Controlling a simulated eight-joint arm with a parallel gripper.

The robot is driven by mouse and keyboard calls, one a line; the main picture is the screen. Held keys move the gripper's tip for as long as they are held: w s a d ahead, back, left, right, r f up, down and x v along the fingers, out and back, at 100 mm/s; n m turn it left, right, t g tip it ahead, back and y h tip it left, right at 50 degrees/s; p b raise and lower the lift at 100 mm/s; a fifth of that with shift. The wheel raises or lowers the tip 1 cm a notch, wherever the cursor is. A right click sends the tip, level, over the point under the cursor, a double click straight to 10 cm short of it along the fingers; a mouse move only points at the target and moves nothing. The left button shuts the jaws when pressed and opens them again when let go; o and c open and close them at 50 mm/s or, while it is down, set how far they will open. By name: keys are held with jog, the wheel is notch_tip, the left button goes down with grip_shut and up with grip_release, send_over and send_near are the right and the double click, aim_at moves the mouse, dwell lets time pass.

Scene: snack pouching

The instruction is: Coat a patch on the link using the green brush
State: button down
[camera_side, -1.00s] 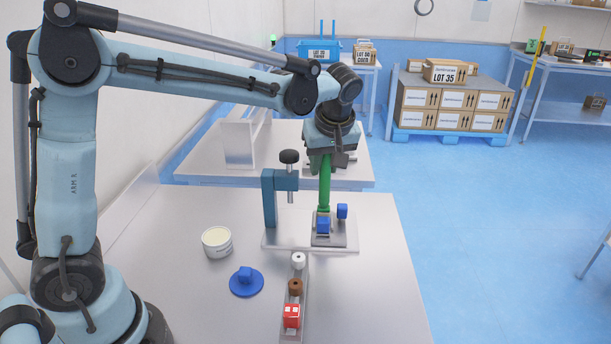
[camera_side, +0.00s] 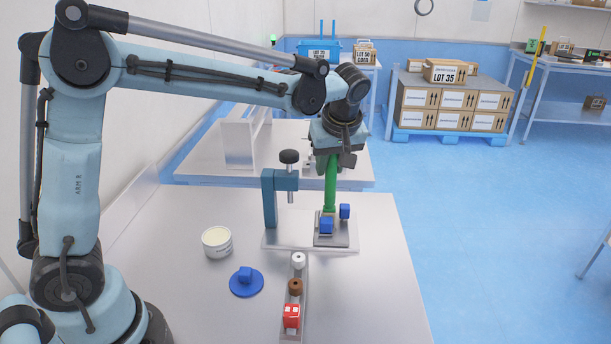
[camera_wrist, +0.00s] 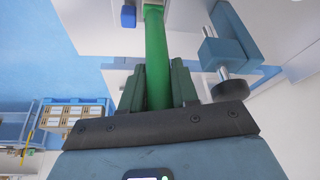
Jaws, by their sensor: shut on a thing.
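The green brush (camera_side: 330,190) stands upright, its handle held in my shut gripper (camera_side: 331,160). The handle also shows between the fingers (camera_wrist: 157,85) in the wrist view. Its lower end is at the small grey plate (camera_side: 332,240) with two blue blocks (camera_side: 326,226), on the light base of the teal clamp (camera_side: 269,200). The blocks partly hide the brush tip, so I cannot tell whether it touches the plate. No part is clearly marked as the link; it may be this grey plate. No coated patch can be made out.
An open white tub (camera_side: 217,242) with pale contents and a blue disc with a knob (camera_side: 246,283) stand left of the clamp. In front, a narrow grey rail (camera_side: 303,270) carries white, brown and red pieces. The table's right side is clear.

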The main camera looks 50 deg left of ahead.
jog(key=shift+s+a, duration=0.1)
dwell(0.4)
jog(key=shift+s+a, duration=0.35)
jog(key=shift+w+d, duration=0.1)
dwell(1.0)
jog(key=shift+w+d, duration=0.35)
jog(key=shift+a, duration=0.1)
dwell(0.9)
